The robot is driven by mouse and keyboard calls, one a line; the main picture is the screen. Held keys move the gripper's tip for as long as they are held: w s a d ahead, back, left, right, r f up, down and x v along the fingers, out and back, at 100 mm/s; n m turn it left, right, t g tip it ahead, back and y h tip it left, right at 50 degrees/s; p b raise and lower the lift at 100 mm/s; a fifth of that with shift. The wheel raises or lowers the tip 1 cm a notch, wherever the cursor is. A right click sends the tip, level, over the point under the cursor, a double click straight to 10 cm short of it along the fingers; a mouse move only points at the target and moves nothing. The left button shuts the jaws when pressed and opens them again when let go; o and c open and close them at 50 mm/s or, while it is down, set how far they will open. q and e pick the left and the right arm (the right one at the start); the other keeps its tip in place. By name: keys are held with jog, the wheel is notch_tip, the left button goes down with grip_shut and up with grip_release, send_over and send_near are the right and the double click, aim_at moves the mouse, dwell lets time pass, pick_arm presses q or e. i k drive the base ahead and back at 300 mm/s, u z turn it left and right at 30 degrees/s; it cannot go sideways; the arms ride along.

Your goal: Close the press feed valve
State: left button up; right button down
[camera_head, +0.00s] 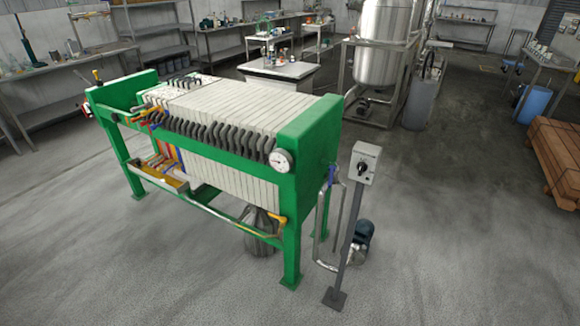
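A filter press with a green frame (310,125) and a pack of white plates (235,105) stands left of centre. A steel pipe (342,215) rises at its right end. A small blue handle (331,173) sits at the top of this pipe, beside the green end plate; it looks roughly upright. I cannot tell for sure that this is the feed valve, or whether it is open. A yellow handle (277,219) shows low on the press's near right leg. Neither of my grippers is in view.
A grey post with a switch box (363,165) stands just right of the pipe, with a dark blue pump (362,236) behind it. A steel tank (384,45) is at the back. Wooden beams (558,155) lie at the right. The floor in front is clear.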

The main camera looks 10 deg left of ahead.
aim_at(332, 169)
jog(key=u, duration=0.2)
jog(key=i, duration=1.25)
jog(key=z, duration=0.5)
jog(key=k, duration=0.5)
jog(key=z, duration=0.7)
jog(key=k, duration=0.8)
jog(key=z, duration=0.25)
jog(key=i, duration=0.75)
jog(key=z, duration=0.1)
